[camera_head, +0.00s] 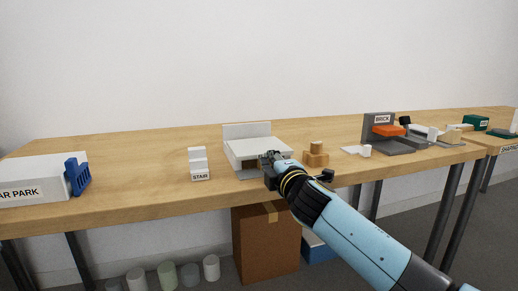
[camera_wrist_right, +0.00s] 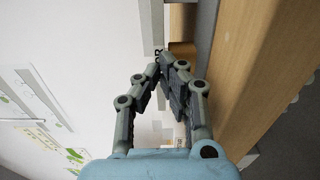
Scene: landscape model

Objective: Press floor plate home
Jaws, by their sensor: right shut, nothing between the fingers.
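The white model block (camera_head: 257,150) stands on the table with a raised back wall, and a pale plate-like slab forms its top. My right gripper (camera_head: 270,157) is shut and empty at the block's front right, over its front edge. In the head view it hides part of the block's front; I cannot tell whether it touches. In the right wrist view the shut fingertips (camera_wrist_right: 168,57) are close to a pale face with partly hidden dark lettering. My left gripper is not in view.
A white STAIR piece (camera_head: 198,163) and a CAR PARK block (camera_head: 35,180) with a blue part (camera_head: 77,178) stand to the left. Stacked wooden blocks (camera_head: 316,155) stand close on the right. A grey BRICK stand (camera_head: 380,130) is farther right. The table between STAIR and CAR PARK is clear.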

